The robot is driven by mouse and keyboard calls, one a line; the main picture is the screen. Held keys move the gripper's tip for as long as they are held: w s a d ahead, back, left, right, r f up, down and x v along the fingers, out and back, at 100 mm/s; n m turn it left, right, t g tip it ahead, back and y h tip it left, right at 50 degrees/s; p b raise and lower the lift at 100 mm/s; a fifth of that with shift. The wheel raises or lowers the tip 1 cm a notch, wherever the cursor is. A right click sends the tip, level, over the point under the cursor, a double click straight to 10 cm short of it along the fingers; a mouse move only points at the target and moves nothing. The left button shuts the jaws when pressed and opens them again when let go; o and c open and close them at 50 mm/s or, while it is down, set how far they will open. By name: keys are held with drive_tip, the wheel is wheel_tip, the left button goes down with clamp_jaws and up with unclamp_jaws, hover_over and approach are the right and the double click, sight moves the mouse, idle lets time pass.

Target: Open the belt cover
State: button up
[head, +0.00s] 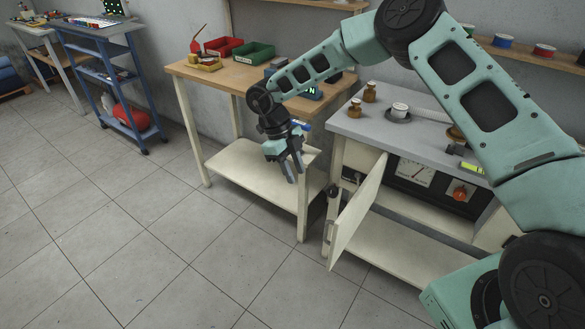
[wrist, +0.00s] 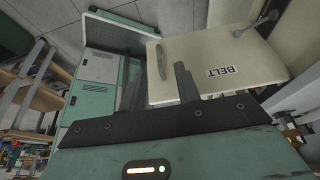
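The belt cover (head: 358,212) is a cream panel on the front of the grey-topped bench. It stands swung out from the bench front, at an angle. In the wrist view the cover (wrist: 222,66) shows the upside-down word BELT and a grey bar handle (wrist: 161,60). The space behind the cover is mostly hidden.
A wooden table (head: 225,78) with red and green bins stands left of the bench, close to my gripper. A blue cart (head: 103,80) is farther left. The floor in front is clear.

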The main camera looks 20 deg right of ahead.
drive_tip(key=shift+w+a+r, duration=0.1)
drive_tip(key=shift+w+r, duration=0.05)
drive_tip(key=shift+r, duration=0.3)
drive_tip(key=shift+c, duration=0.2)
